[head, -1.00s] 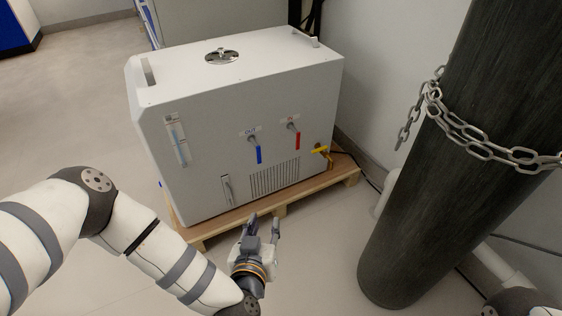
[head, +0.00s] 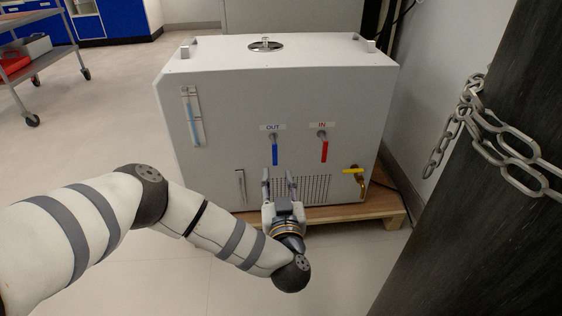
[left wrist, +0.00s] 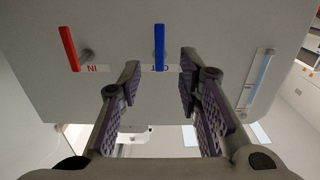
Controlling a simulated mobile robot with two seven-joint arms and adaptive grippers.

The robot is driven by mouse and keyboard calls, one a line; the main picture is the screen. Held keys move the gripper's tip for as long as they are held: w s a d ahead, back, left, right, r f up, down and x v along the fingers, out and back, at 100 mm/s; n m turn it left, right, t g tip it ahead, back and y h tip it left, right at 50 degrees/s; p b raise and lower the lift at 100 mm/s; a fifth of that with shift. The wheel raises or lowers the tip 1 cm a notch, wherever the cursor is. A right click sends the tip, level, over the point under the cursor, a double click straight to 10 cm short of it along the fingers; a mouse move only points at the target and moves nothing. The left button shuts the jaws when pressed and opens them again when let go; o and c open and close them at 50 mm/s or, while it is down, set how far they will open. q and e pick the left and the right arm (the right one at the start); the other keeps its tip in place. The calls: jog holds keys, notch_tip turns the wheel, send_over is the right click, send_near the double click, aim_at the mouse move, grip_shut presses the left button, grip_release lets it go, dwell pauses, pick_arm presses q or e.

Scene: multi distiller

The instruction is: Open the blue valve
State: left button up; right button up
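The blue valve handle (head: 275,154) hangs straight down below the OUT label on the front of a white machine (head: 230,100). My left gripper (head: 279,174) is open and empty, just below and in front of the handle. In the left wrist view, which is upside down, the blue handle (left wrist: 159,47) shows beyond and between the two open fingers (left wrist: 158,82). No contact with the handle shows. My right gripper is out of the frames.
A red handle (head: 324,151) under the IN label hangs to the right, and a yellow-handled tap (head: 355,173) sits lower right. The machine stands on a wooden pallet (head: 340,213). A chained dark cylinder (head: 470,220) stands at right.

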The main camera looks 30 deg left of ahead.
aim_at(275, 157)
pick_arm(q)
jog(key=b+x, duration=0.4)
jog(key=x, duration=0.5)
jog(key=shift+w+a, duration=0.25)
jog(key=shift+w, duration=0.05)
jog(key=shift+c, duration=0.3)
grip_shut()
